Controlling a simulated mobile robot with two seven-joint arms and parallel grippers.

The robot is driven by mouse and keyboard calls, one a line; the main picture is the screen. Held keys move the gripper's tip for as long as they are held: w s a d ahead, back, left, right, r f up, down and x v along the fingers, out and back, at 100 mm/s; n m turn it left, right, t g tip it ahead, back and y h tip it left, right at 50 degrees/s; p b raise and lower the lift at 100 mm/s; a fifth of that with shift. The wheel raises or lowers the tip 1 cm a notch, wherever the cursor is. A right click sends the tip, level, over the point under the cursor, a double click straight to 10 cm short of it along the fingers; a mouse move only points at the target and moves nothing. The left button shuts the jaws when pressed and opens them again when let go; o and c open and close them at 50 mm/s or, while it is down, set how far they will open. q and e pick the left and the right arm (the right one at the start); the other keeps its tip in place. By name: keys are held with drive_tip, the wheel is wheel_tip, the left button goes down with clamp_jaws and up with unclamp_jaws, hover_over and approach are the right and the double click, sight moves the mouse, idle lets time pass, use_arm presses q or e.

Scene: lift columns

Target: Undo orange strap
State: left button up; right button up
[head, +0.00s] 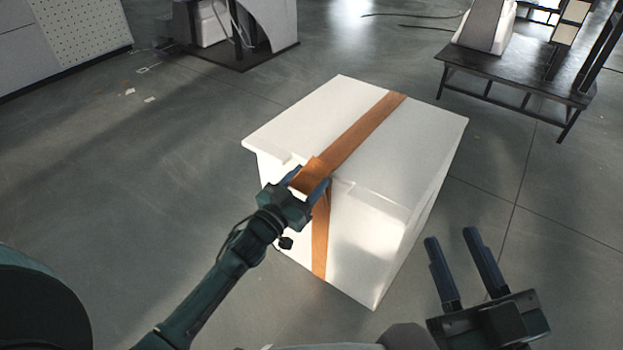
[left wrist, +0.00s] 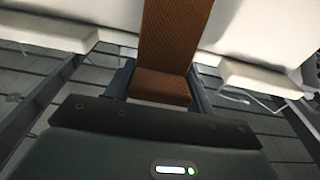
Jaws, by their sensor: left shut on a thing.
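An orange strap (head: 361,132) runs across the lid of a white box (head: 300,112) and down its near side. My left gripper (head: 308,184) is at the near top edge of the box, shut on the orange strap. In the left wrist view the strap (left wrist: 174,35) comes down between the two fingers of the left gripper (left wrist: 160,88). The strap's part below the gripper hangs along the near face. My right gripper (head: 457,240) is open and empty, to the right of the box and apart from it.
A dark low table (head: 510,75) with objects on it stands at the back right. A stand on a black base (head: 240,55) is at the back left, near a perforated panel (head: 85,25). Grey floor around the box is clear.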

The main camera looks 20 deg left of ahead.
use_arm(q)
drive_tip(key=s+a+f+p, duration=0.2)
drive_tip(key=s+f, duration=0.3)
drive_tip(key=s, duration=0.1)
drive_tip(key=shift+s+a+f, duration=0.15)
drive_tip(key=shift+f, duration=0.15)
use_arm(e)
drive_tip(key=shift+s+d+f+m+h, duration=0.15)
drive_tip(key=shift+f+m+h, duration=0.15)
drive_tip(key=shift+f+h, duration=0.2)
use_arm(q)
drive_tip(key=shift+f, duration=0.1)
drive_tip(key=o, duration=1.4)
drive_tip(key=shift+r, duration=0.2)
use_arm(e)
drive_tip(key=shift+r, duration=0.15)
